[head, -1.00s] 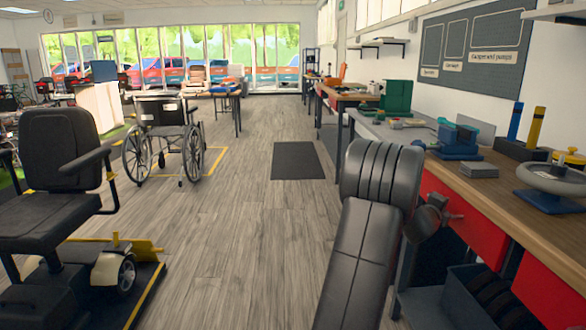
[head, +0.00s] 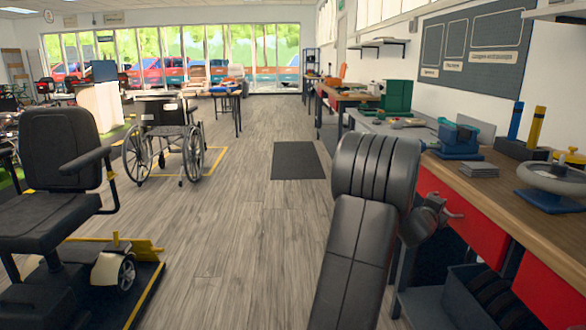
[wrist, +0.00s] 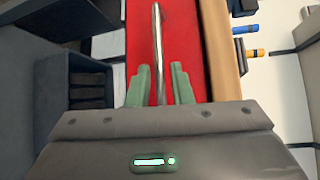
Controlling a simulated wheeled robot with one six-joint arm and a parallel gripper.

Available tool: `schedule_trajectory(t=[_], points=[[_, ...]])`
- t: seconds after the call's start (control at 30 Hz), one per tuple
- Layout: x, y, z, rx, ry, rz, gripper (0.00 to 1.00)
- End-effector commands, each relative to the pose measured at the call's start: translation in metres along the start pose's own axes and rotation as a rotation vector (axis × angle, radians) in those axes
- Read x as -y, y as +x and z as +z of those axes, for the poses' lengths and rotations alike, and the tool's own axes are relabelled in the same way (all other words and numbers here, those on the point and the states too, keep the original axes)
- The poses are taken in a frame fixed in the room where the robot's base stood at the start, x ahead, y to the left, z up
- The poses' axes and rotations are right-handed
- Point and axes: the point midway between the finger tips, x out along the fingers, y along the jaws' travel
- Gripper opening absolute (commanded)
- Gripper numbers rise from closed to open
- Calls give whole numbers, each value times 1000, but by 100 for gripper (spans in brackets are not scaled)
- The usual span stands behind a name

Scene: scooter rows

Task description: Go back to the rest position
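My arm is folded in front of the workbench in the head view. My gripper (head: 446,212) is beside a red drawer front (head: 480,227), partly hidden behind my wrist. In the wrist view my gripper (wrist: 160,68) has its two green fingers apart. A long metal drawer handle (wrist: 157,40) shows in the gap between them, against the red drawer front (wrist: 186,40). The fingers look clear of the handle on both sides, and nothing is held. I cannot tell how far the tips are from the drawer front.
The workbench (head: 500,188) on the right carries a blue vise (head: 459,140) and a steering wheel (head: 555,178). A bin of dark parts (head: 480,295) is below. A scooter seat (head: 60,170) and a wheelchair (head: 163,140) stand left. The middle floor (head: 235,215) is clear.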

Motion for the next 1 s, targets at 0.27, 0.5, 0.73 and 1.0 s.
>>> schedule_trajectory(t=[0.27,0.5,0.73,1.0], points=[[1,-52,1,1,0,-1,20],[2,-92,1,1,-1,-2,20],[0,-61,-1,-2,1,-2,20],[0,-11,-1,-2,2,-1,20]])
